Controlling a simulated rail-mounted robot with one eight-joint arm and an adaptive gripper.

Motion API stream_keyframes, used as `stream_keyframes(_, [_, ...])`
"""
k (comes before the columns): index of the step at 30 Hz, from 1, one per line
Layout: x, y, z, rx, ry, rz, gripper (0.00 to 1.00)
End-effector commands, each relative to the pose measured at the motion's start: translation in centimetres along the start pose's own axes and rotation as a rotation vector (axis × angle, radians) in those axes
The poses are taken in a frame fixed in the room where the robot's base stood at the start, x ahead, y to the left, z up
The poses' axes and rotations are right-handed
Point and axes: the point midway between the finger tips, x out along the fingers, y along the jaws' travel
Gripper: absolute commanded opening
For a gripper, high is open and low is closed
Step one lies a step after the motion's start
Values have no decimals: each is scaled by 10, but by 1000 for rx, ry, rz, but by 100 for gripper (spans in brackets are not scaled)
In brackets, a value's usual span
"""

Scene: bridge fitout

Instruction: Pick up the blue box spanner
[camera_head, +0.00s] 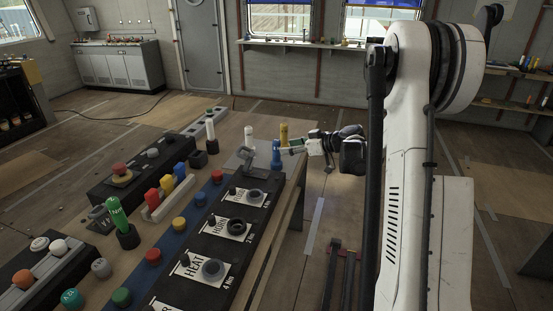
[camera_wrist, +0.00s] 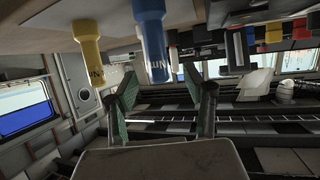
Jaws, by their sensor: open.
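The blue box spanner (camera_head: 276,155) stands upright near the far right edge of the bench in the head view. In the wrist view, which looks upside down, the blue box spanner (camera_wrist: 150,35) hangs from the top, with lettering near its end. My gripper (camera_head: 291,150) is level with it, close on its right. In the wrist view my gripper (camera_wrist: 160,82) is open, its two green-padded fingers apart, with the blue spanner lined up between them. Whether a finger touches it I cannot tell. A yellow spanner (camera_head: 284,134) stands just behind; it also shows in the wrist view (camera_wrist: 87,38).
A white upright piece (camera_head: 249,134) stands left of the yellow one. A grey bracket-like part (camera_head: 246,156) lies close left of the blue spanner. Black panels with labelled knobs (camera_head: 237,225) fill the near bench. The floor right of the bench is mostly open.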

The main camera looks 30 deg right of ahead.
Motion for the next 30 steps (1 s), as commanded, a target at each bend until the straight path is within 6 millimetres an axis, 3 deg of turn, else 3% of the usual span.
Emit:
stream_keyframes(11, [25,1,0,0,-1,-1,47])
stream_keyframes(20, [64,4,-2,-1,-1,0,47])
stream_keyframes(27, [67,4,-2,0,-1,2,47])
stream_keyframes(30, [67,4,-2,0,0,1,36])
